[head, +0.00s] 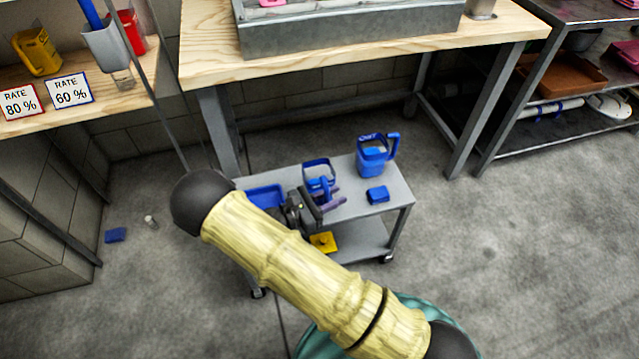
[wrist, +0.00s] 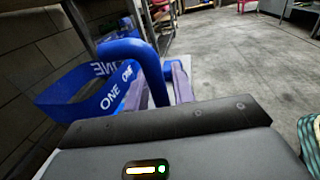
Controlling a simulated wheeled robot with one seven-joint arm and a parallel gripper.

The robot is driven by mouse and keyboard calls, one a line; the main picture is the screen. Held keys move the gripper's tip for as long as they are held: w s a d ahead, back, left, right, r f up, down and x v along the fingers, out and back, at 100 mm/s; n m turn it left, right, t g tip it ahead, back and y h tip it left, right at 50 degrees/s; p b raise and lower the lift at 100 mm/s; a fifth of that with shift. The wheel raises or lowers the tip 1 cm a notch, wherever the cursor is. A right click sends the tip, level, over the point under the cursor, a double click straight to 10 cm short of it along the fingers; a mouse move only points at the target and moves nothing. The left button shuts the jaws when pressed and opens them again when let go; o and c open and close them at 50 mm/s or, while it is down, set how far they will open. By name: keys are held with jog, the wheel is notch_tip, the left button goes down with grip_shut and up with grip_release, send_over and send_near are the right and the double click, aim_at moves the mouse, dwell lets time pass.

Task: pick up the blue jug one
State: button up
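The blue jug marked ONE (wrist: 105,95) is close in front of my gripper in the wrist view, with its looped handle (wrist: 142,52) towards me. In the head view this jug (head: 319,165) stands on the small grey cart, partly hidden by my arm. My gripper (head: 331,200) has purple fingers, one on each side of the handle's lower part. They also show in the wrist view (wrist: 158,90). I cannot tell whether they press on the handle.
The cart (head: 350,205) also bears a blue tray (head: 264,196) and a small blue block (head: 377,194). A yellow item (head: 323,242) lies on its lower shelf. A wooden workbench (head: 340,62) stands behind. The floor at right is clear.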

jog(key=shift+c, duration=0.3)
grip_shut()
jog(key=shift+r, duration=0.2)
notch_tip(320, 180, up, 10)
jog(key=p, duration=0.4)
jog(key=shift+f, duration=0.2)
dwell(0.3)
dwell(0.6)
